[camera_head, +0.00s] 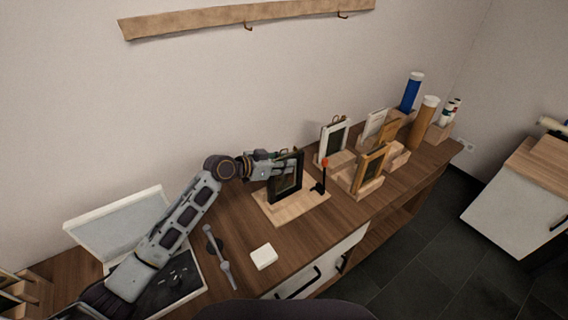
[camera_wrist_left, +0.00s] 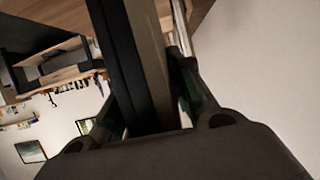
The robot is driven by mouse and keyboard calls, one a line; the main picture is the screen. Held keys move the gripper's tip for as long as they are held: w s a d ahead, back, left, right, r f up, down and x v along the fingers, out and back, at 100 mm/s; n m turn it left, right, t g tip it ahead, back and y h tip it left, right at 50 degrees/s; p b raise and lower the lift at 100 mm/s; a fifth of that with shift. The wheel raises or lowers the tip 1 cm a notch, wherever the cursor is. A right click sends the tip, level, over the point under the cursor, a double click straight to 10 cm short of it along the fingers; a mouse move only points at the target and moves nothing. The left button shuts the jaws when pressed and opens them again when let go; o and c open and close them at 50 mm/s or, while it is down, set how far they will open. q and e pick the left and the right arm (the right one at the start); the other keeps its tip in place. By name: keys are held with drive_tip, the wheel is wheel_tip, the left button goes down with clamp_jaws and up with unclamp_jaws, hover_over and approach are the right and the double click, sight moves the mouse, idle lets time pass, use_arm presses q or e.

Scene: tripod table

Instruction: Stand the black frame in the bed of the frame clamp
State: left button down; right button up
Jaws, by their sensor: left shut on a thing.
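The black frame (camera_head: 288,182) stands roughly upright over the light wooden bed of the frame clamp (camera_head: 266,209). Whether its lower edge touches the bed I cannot tell. The clamp has a black upright with a red-orange tip (camera_head: 322,172) to the right of the frame. My left gripper (camera_head: 281,168) comes in from the left and is shut on the black frame near its upper left side. In the left wrist view the frame's dark edge (camera_wrist_left: 118,60) runs between the fingers (camera_wrist_left: 152,108). My right gripper is not in view.
To the right stand a white frame (camera_head: 334,138), a wooden frame (camera_head: 369,167), a blue cylinder (camera_head: 411,92) and a tan cylinder (camera_head: 423,120). A white block (camera_head: 263,256) and a grey tool (camera_head: 219,258) lie in front on the table. A wooden rail (camera_head: 230,16) hangs on the wall.

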use_arm(q)
drive_tip(key=c, duration=1.2)
unclamp_jaws()
drive_tip(key=shift+o, duration=0.2)
drive_tip(key=v, duration=1.2)
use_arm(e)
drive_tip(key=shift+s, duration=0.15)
use_arm(q)
drive_tip(key=shift+r, duration=0.15)
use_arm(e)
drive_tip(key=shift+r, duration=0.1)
